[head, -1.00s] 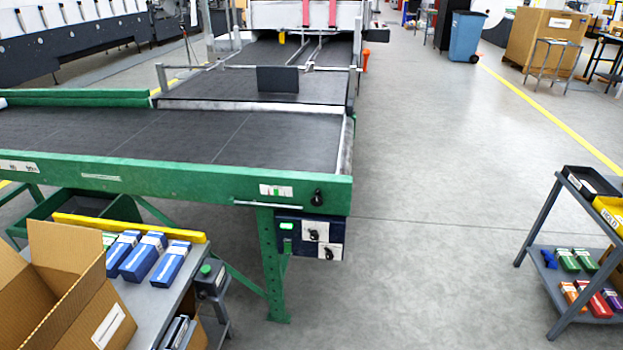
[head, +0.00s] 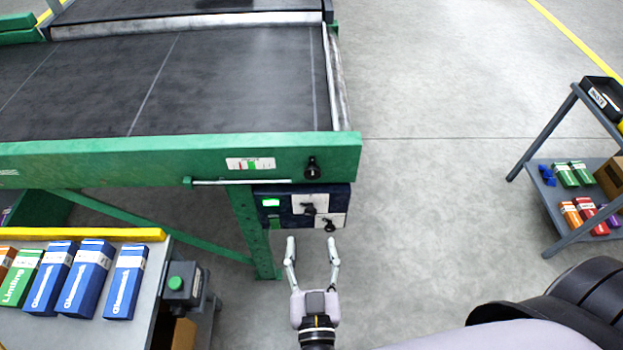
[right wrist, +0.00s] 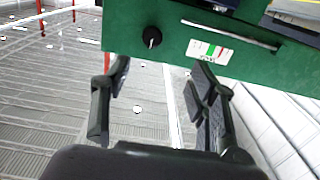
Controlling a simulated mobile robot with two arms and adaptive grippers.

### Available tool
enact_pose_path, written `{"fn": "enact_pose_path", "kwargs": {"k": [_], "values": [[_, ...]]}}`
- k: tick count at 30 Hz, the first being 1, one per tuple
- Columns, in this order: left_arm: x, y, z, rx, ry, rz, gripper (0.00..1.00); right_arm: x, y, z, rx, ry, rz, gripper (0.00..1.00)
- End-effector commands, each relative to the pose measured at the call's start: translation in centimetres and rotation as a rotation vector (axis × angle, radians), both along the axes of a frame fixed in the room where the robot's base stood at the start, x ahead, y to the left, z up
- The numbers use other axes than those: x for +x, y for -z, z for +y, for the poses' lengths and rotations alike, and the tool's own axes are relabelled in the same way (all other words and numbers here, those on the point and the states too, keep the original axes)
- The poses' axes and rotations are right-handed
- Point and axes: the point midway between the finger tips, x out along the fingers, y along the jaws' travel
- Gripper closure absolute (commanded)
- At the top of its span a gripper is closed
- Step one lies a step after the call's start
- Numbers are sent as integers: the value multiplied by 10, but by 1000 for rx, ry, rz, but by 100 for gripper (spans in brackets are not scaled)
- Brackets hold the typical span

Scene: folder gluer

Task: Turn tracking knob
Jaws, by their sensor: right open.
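A black knob (head: 312,168) sits on the green end rail (head: 80,160) of the conveyor, right of a small white gauge label (head: 250,164) with red and green marks. In the right wrist view the knob (right wrist: 152,37) and gauge label (right wrist: 209,50) show beyond the fingers. My right gripper (head: 312,246) is open and empty, its fingers pointing toward the rail and apart from the knob. It also shows in the right wrist view (right wrist: 162,75). My left gripper is not in view.
A dark control panel (head: 271,215) with a green display and two black knobs hangs below the rail, near my right fingertips. A table (head: 100,335) with several boxes stands at lower left, a shelf cart (head: 552,215) at right. The floor between is clear.

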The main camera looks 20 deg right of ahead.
Motion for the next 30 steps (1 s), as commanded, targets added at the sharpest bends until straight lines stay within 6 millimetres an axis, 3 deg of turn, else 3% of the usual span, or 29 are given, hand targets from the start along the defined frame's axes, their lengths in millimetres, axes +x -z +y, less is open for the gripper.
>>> {"fn": "enact_pose_path", "kwargs": {"k": [7, 21, 30], "values": [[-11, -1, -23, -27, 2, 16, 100, 19, -10, -11, 8, 32, -5, 46], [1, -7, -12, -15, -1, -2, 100, 116, -10, -39, 6, 31, -7, 46], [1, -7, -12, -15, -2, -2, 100, 158, -8, -51, 6, 29, -4, 46]]}}
